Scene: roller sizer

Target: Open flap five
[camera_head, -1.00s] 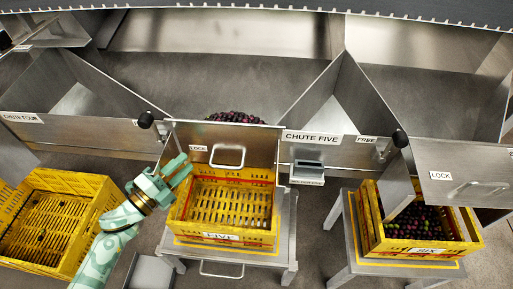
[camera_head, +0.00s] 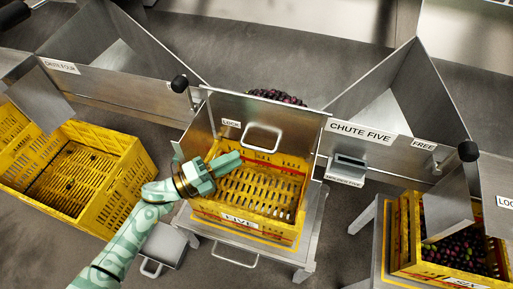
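Flap five (camera_head: 285,120) is a plain metal panel with a LOCK label (camera_head: 231,124) and a bar handle (camera_head: 263,138). It stands upright beside the CHUTE FIVE sign (camera_head: 361,132). Dark olives (camera_head: 275,96) show behind its top edge. A black knob (camera_head: 180,83) sits at its upper left. My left gripper (camera_head: 229,164) is in front of the flap's lower left part, below and left of the handle, over the crate marked FIVE (camera_head: 238,221). Its fingers hold nothing that I can see; their gap is unclear. My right gripper is out of view.
Crate five is empty and stands on a metal stand (camera_head: 312,226). A yellow crate (camera_head: 70,178) lies at the left. The crate marked SIX (camera_head: 465,270) holds olives at the right. A small box (camera_head: 351,170) juts out under the chute sign.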

